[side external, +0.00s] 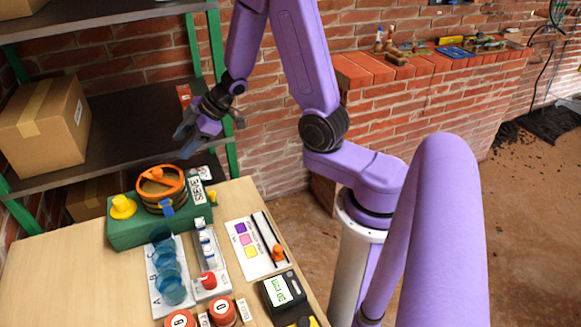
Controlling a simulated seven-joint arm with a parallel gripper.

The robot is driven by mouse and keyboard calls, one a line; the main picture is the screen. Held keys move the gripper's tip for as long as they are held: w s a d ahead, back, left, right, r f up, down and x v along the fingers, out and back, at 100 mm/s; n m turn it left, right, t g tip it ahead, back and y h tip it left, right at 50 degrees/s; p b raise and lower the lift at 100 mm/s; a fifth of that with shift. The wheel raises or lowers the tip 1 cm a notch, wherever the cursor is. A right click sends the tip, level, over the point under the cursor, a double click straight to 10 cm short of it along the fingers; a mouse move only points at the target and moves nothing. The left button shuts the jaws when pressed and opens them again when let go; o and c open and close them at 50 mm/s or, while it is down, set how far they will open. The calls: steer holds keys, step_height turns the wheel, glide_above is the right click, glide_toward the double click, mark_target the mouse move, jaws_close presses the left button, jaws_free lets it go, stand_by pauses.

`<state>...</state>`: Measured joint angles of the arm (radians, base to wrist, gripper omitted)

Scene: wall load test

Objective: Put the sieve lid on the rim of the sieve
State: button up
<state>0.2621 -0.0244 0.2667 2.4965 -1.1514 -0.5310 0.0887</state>
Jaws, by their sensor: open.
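The round sieve (151,208) stands on a green box at the back of the table, beside a label reading SIEVE. An orange ring with a bar and knob across it, which looks like the sieve lid (160,176), is on top of the sieve. I cannot tell from this angle whether it sits fully level on the rim. My gripper (185,144) is open and appears empty, above and slightly right of the lid, apart from it. The far side of the rim is hidden.
The green box (126,235) also carries a yellow knob (122,207). Blue clear cups (165,262), a clear tray with a red knob (208,280), a colour card (240,232) and a black meter (283,290) lie in front. A shelf (120,118) with a carton stands behind. The table's left is clear.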

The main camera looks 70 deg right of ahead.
steer(key=s+a+r+g+h, duration=0.35)
steer(key=s+a, duration=0.35)
steer(key=s, duration=0.5)
steer(key=s+r+n+g, duration=0.1)
steer(key=s+g, duration=0.1)
steer(key=s, duration=0.7)
steer(key=s+r+n+g, duration=0.1)
steer(key=s+g, duration=0.1)
steer(key=s, duration=0.7)
steer(key=shift+s+a+r, duration=0.3)
steer(key=shift+r, duration=0.05)
